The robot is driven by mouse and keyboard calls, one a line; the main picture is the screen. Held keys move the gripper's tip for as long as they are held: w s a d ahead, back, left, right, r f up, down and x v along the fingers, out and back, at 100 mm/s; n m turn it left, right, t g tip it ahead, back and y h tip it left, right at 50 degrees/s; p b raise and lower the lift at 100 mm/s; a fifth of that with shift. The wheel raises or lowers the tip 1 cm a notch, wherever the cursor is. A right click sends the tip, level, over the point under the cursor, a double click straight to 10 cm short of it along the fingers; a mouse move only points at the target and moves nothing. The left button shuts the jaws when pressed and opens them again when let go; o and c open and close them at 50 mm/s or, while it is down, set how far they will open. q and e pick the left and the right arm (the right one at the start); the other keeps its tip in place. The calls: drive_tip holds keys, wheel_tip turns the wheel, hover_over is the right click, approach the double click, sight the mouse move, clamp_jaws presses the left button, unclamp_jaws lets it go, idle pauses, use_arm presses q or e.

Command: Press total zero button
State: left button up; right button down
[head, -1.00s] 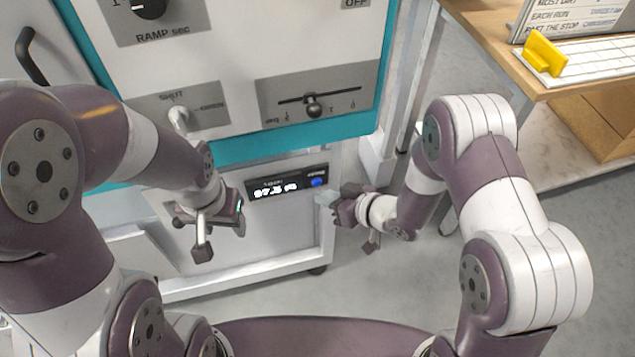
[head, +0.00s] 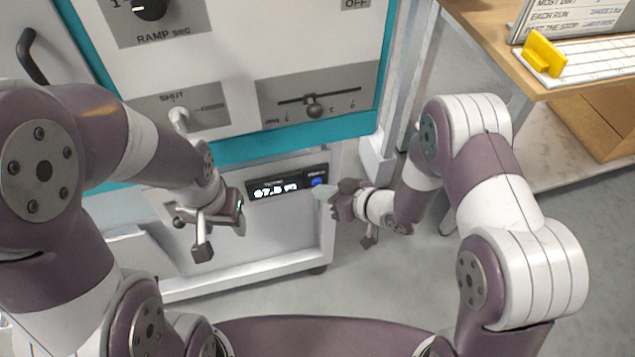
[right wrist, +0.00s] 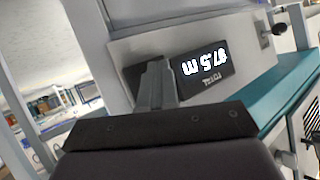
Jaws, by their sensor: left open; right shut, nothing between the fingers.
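The total counter (head: 287,184) is a black display panel on the lower white front of the machine, with lit white digits that look like 97.5 m. A small round blue button (head: 317,181) sits at its right end. My right gripper (head: 324,192) is shut and empty, its fingertips at or just in front of the button's lower edge; I cannot tell whether they touch. In the right wrist view the shut fingers (right wrist: 156,88) cover part of the display (right wrist: 205,66), which appears upside down, and hide the button. My left gripper (head: 222,230) is open and empty, left of the display.
Above are a slider panel (head: 318,95) and a shut/open lever (head: 179,118) on the teal-edged machine. A wooden table (head: 480,22) with a yellow block (head: 544,54) stands at the right.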

drive_tip(key=shift+w, duration=0.15)
idle(0.3)
drive_tip(key=shift+s+d+p, duration=0.2)
drive_tip(key=shift+s+p, duration=0.1)
drive_tip(key=shift+s, duration=0.5)
drive_tip(key=shift+s+d+p, duration=0.2)
drive_tip(key=shift+s+d, duration=0.05)
drive_tip(key=shift+s, duration=0.55)
drive_tip(key=shift+s+d+p, duration=0.2)
drive_tip(key=shift+s+d, duration=0.1)
drive_tip(key=shift+s, duration=0.5)
drive_tip(key=shift+s+d+p, duration=0.2)
drive_tip(key=shift+s+d, duration=0.05)
drive_tip(key=shift+s, duration=0.55)
